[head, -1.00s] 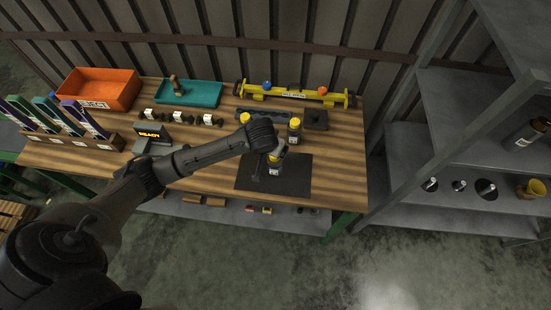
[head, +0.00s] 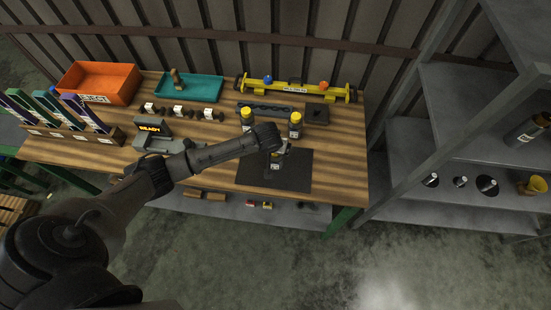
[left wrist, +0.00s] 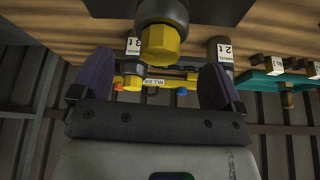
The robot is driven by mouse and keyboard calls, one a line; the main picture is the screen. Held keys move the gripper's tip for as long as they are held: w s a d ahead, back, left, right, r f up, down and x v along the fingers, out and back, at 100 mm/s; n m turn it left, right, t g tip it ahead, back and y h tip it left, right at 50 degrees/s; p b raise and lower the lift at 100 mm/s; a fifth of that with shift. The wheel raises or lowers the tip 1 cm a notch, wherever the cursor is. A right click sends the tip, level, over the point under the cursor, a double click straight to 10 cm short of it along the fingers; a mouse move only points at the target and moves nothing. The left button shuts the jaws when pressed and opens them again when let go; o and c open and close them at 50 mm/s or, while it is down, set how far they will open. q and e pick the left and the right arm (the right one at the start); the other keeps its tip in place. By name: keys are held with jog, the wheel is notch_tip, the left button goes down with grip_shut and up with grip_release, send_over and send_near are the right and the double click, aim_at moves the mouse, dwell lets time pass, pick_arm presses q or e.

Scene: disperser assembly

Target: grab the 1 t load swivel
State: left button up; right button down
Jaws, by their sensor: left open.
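A dark load swivel (head: 275,168) with a pale label stands on the black mat, partly hidden by my left gripper (head: 277,155). Its label is too small to read. In the left wrist view a yellow hex-topped swivel (left wrist: 160,44) lies between the two open fingers (left wrist: 158,85), with space on both sides. Two more yellow-capped swivels stand behind the mat, one at left (head: 246,122) and one at right (head: 295,127). In the left wrist view, one behind has a label reading 2 t (left wrist: 224,50). My right gripper is not in view.
The black mat (head: 300,180) lies near the bench's front edge. Metal shelves (head: 450,160) rise at right.

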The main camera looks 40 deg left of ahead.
aim_at(276, 159)
pick_arm(q)
jog(key=shift+x, duration=2.4)
jog(key=shift+d, duration=0.1)
jog(key=shift+c, duration=0.2)
grip_shut()
